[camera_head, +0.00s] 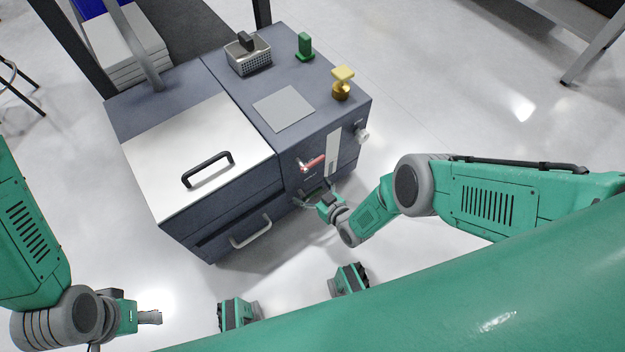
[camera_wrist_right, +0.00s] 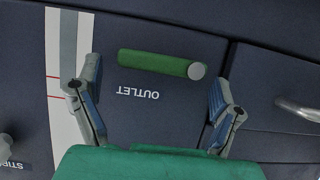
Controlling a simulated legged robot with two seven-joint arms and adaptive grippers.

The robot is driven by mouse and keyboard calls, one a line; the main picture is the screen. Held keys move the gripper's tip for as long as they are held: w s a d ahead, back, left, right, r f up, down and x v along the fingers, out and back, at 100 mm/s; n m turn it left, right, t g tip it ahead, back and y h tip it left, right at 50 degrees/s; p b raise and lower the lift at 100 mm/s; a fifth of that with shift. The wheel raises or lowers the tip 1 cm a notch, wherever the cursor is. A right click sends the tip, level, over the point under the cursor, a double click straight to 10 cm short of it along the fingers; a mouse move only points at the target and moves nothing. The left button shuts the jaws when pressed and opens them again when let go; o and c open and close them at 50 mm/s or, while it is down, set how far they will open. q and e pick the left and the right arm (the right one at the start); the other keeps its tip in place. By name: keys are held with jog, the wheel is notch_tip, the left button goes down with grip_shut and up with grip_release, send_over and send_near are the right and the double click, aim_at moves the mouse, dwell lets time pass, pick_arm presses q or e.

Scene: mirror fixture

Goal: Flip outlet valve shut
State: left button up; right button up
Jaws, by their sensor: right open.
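The outlet valve's green lever (camera_wrist_right: 160,63) lies roughly level across the dark cabinet front in the right wrist view. Its grey pivot end is at the right, with the upside-down OUTLET label just below it in the picture. My right gripper (camera_wrist_right: 155,75) is open and empty, with one finger toward each end of the lever; I cannot tell whether either touches. In the head view my right gripper (camera_head: 312,196) is at the cabinet front, under a red lever (camera_head: 312,163), and the green lever cannot be made out there. My left gripper (camera_head: 149,317) is away over the floor, its fingers unclear.
The dark cabinet (camera_head: 355,112) carries a basket (camera_head: 250,59), a green item (camera_head: 305,47), and a yellow-topped brass knob (camera_head: 342,84). A drawer handle (camera_head: 250,231) juts out left of the right gripper. A white strip (camera_wrist_right: 70,85) and another knob (camera_head: 361,132) are on the cabinet front.

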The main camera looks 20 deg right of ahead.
aim_at(313, 193)
jog(key=shift+d+r, duration=0.1)
jog(key=shift+r, duration=4.2)
jog(key=shift+s, duration=0.1)
